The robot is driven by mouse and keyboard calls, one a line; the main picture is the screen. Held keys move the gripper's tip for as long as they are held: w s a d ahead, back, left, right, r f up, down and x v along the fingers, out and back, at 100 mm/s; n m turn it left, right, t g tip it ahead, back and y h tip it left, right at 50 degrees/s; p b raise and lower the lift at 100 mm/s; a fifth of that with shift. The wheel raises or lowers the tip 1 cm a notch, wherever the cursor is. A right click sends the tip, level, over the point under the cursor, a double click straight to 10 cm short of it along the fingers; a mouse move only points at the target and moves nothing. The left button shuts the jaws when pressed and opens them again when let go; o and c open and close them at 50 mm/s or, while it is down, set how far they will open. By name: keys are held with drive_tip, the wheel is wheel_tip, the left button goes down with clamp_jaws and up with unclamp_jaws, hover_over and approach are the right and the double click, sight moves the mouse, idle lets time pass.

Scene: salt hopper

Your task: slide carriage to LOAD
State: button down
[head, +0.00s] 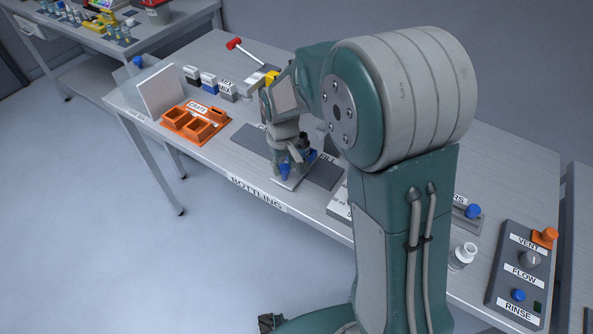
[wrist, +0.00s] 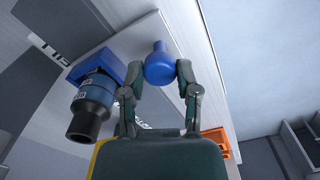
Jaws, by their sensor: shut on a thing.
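The carriage (wrist: 165,32) is a light grey plate with an upright blue knob (wrist: 159,62) and a blue holder (wrist: 90,65). A dark bottle (wrist: 92,102) with a black top sits in the holder. In the wrist view my gripper (wrist: 158,72) has its fingers on either side of the knob, shut on it. In the head view my gripper (head: 287,160) reaches down to the carriage, with the knob (head: 285,171) showing at its front. The carriage stands partway along a dark grey track (head: 325,174). A FILL label (wrist: 48,48) lies beside it. No LOAD label is readable.
An orange crate (head: 193,125) and a white board (head: 161,92) stand left of the track.

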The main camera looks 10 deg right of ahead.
drive_tip(key=w+a, duration=0.4)
drive_tip(key=shift+f, duration=0.1)
idle(0.3)
drive_tip(key=shift+c, duration=1.7)
unclamp_jaws()
wheel_tip(320, 180, up, 12)
drive_tip(key=shift+a, duration=0.15)
